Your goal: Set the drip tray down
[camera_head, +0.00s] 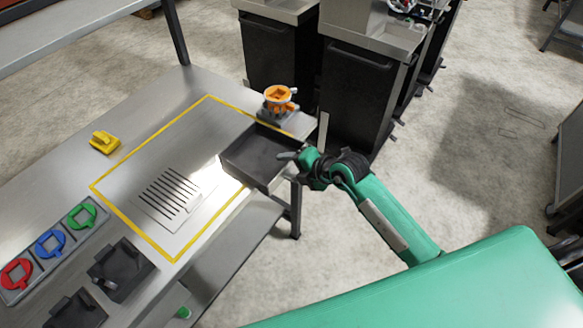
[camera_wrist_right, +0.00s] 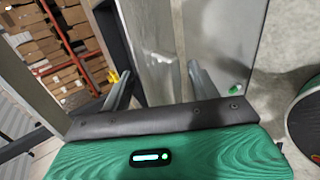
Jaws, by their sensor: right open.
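The drip tray (camera_head: 255,160) is a dark, shallow, open box in the head view. It lies at the right end of the steel table, across the yellow outline's corner, and its near right side reaches the table's edge. Whether it rests fully flat is hard to tell. My right gripper (camera_head: 288,156) is at the tray's right side, with its fingertips close to the rim. In the right wrist view its two fingers (camera_wrist_right: 160,82) stand wide apart with nothing clearly clamped between them. My left gripper is not in view.
An orange-topped fitting (camera_head: 278,98) stands just behind the tray. A slotted plate (camera_head: 170,195) lies inside the yellow outline (camera_head: 137,228). A yellow part (camera_head: 104,142) and a rack of red, blue and green rings (camera_head: 51,243) are further left. Dark bins (camera_head: 355,95) stand beyond the table.

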